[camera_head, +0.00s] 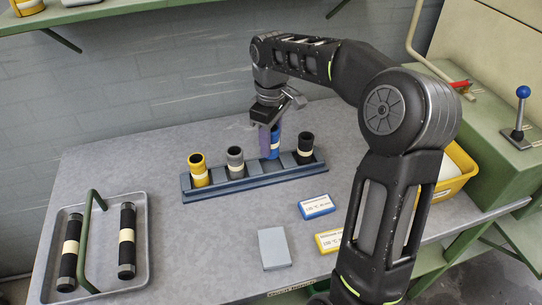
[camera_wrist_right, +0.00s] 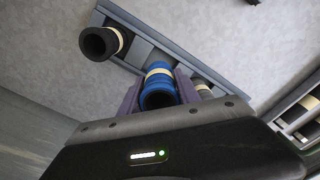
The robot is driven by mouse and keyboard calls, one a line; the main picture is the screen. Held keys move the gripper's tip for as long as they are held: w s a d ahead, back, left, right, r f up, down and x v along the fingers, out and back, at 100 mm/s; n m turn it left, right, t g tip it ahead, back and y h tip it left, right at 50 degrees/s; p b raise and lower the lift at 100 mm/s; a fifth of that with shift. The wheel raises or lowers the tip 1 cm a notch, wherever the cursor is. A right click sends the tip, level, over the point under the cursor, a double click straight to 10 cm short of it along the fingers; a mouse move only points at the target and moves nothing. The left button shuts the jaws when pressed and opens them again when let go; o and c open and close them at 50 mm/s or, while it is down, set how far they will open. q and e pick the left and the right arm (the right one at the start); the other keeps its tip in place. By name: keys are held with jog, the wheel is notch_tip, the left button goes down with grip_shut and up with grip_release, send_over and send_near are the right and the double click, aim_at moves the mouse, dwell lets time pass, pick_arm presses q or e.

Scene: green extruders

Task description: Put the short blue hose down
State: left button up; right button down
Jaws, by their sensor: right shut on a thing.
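The short blue hose (camera_head: 274,145) has a cream band and stands upright at the rack (camera_head: 236,186), between the grey hose and the right-hand black hose. My right gripper (camera_head: 270,137) is shut on it from above, with purple fingers on its sides. In the right wrist view the blue hose (camera_wrist_right: 158,87) sits between the two fingers (camera_wrist_right: 157,95), over the rack (camera_wrist_right: 150,50). Whether its lower end rests fully in its slot is hidden. My left gripper is not in view.
The rack also holds a yellow hose (camera_head: 199,169), a grey hose (camera_head: 235,162) and a black hose (camera_head: 305,148). A tray (camera_head: 139,271) with two black hoses is at left. Blue (camera_head: 316,206) and yellow (camera_head: 329,241) labelled boxes and a grey block (camera_head: 274,248) lie in front.

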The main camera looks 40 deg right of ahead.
jog(key=shift+f, duration=0.65)
notch_tip(320, 180, down, 4)
jog(key=shift+r, duration=0.15)
jog(key=c, duration=0.9)
grip_release()
jog(key=shift+o, duration=0.2)
